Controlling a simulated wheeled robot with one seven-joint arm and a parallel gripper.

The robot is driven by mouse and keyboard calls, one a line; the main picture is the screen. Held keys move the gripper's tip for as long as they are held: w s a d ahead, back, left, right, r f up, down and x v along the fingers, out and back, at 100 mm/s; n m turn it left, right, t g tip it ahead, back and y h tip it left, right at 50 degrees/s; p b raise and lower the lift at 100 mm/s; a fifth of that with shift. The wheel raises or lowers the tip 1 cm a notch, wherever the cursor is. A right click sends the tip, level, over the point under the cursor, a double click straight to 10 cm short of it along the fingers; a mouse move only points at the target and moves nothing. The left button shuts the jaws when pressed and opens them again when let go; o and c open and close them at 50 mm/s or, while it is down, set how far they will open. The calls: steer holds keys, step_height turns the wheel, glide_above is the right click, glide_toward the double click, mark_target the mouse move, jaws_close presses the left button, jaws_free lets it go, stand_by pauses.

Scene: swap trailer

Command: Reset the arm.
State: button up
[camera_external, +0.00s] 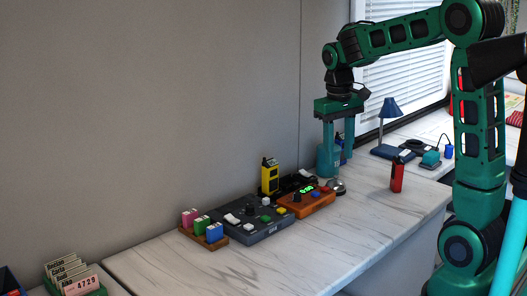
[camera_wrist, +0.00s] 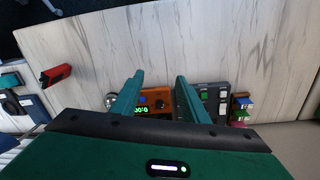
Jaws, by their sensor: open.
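My gripper (camera_external: 339,138) hangs pointing down above the marble-topped counter (camera_external: 362,210), near the orange device. It also shows in the wrist view (camera_wrist: 158,92), where its two teal fingers are spread with nothing between them. The green arm reaches in from the right in the external view. Below the fingers in the wrist view are an orange box with a green display (camera_wrist: 155,103) and a dark grey console (camera_wrist: 213,98). The fingers hide parts of both. A teal bottle-like thing (camera_external: 327,162) stands behind the fingers in the external view.
A yellow handheld device (camera_external: 270,176) stands upright behind the consoles. Pink, green and blue blocks (camera_external: 202,225) sit in a wooden tray at left. A red object (camera_external: 397,177) stands to the right, near a blue lamp (camera_external: 390,125). The counter's front is clear.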

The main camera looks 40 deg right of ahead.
steer(key=s+d+f+m, duration=0.1)
steer(key=s+f, duration=0.1)
steer(key=s, duration=1.2)
steer(key=s+f+m, duration=0.2)
steer(key=s, duration=1.2)
steer(key=shift+s+d+f+y, duration=0.2)
steer(key=shift+d+f+y, duration=0.1)
steer(key=shift+d+y, duration=0.1)
steer(key=shift+w, duration=0.15)
steer(key=shift+w+f, duration=0.25)
steer(key=shift+w, duration=0.25)
